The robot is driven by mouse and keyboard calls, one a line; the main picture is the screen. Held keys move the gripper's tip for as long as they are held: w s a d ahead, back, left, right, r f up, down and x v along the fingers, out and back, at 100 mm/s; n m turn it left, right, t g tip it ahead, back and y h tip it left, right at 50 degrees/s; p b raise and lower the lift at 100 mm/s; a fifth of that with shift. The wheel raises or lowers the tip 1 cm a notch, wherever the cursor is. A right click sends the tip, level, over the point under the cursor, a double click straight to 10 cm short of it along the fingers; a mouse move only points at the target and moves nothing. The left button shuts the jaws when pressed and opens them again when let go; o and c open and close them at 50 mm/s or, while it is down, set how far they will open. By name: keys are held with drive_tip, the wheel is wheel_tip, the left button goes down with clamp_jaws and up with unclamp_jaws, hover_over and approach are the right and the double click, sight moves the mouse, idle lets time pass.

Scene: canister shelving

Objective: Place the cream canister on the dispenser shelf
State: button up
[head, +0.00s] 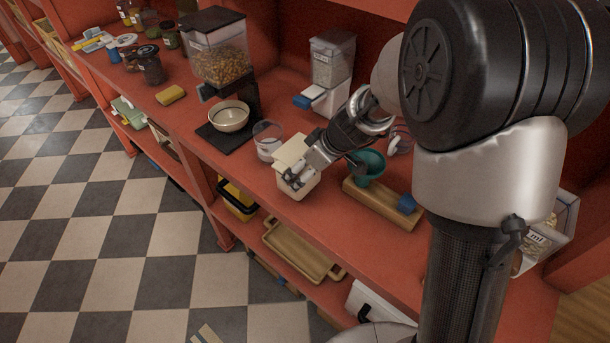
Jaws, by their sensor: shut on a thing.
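The cream canister (300,192) is in the middle of the head view, a small pale box with a flat cream lid or panel at its upper left. My gripper (297,177) reaches in from the upper right and is shut on it. The fingers cover part of the canister. It is at the front part of the red shelf (225,167), and I cannot tell whether it touches the surface. On this shelf stand a large dispenser (219,62) with brown contents and a smaller white dispenser (330,62) with a blue part.
A clear cup (267,150) is close left of the canister, and a bowl (229,120) sits on a black base. Wooden trays (290,252) lie on the lower shelf. A yellow sponge (171,95) lies farther left.

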drive_tip(key=shift+f, duration=0.95)
drive_tip(key=shift+f+b, duration=0.2)
drive_tip(key=shift+b, duration=0.25)
drive_tip(key=o, duration=1.9)
drive_tip(key=shift+o, duration=0.2)
drive_tip(key=shift+r, duration=0.15)
drive_tip(key=shift+r+p, duration=0.25)
drive_tip(key=shift+p, duration=0.15)
drive_tip(key=p+v, duration=0.2)
drive_tip(key=v, duration=0.9)
drive_tip(key=shift+s+d+r+p, duration=0.2)
drive_tip(key=shift+r+p, duration=0.05)
drive_tip(key=shift+p, duration=0.15)
